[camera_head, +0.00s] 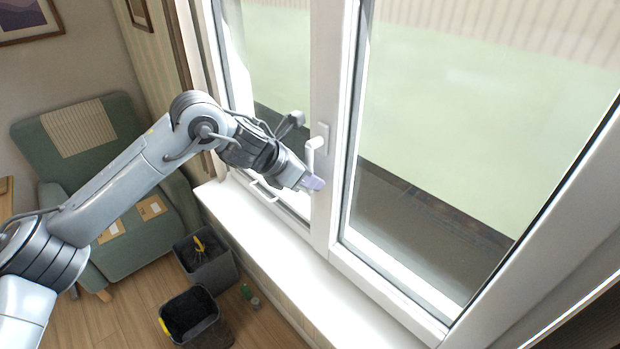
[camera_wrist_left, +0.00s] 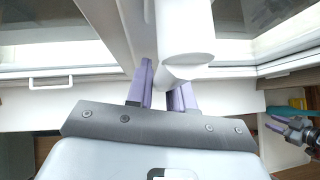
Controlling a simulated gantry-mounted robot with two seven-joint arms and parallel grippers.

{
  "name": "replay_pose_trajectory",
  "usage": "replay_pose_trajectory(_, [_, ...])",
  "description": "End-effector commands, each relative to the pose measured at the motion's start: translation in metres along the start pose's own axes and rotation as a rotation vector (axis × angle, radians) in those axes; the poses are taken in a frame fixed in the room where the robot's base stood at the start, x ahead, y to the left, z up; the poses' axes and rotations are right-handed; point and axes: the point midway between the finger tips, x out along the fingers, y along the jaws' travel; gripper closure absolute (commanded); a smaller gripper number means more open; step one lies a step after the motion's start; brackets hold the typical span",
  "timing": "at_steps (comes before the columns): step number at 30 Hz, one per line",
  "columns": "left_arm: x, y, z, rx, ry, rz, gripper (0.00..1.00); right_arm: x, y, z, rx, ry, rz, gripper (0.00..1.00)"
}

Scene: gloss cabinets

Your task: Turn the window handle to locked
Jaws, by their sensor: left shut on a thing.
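The white window handle (camera_head: 311,157) is on the frame between the two panes, with its grip hanging down from its plate. My left gripper (camera_head: 313,184) is at the handle's lower part, shut on it. In the left wrist view the handle (camera_wrist_left: 186,35) reaches toward me, its rounded end at the purple fingers of the left gripper (camera_wrist_left: 165,95). The handle hides part of the fingers' contact. Another gripper with purple tips, seemingly my right one (camera_wrist_left: 285,126), shows small at the right edge of the left wrist view; its opening is unclear.
The white window sill (camera_head: 290,245) runs below the window. A thin white pull (camera_head: 264,190) is on the lower left frame. A green armchair (camera_head: 125,250) stands at left. Dark bins (camera_head: 205,268) stand on the floor below the sill.

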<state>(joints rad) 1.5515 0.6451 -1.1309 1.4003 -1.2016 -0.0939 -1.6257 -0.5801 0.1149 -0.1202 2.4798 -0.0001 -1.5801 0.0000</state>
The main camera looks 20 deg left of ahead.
Motion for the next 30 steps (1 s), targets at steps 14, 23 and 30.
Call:
replay_pose_trajectory(14, [0.000,0.001,-0.001,-0.002,0.001,0.000,0.58,0.000,0.002,0.001,-0.009,-0.002,0.007,0.62])
replay_pose_trajectory(23, [-0.019,0.001,-0.001,-0.001,-0.002,0.002,0.58,0.008,0.002,0.003,-0.008,-0.002,0.006,0.62])
replay_pose_trajectory(30, [-0.060,0.001,-0.001,-0.001,-0.003,0.002,0.58,0.018,0.000,0.006,-0.003,-0.001,0.002,0.62])
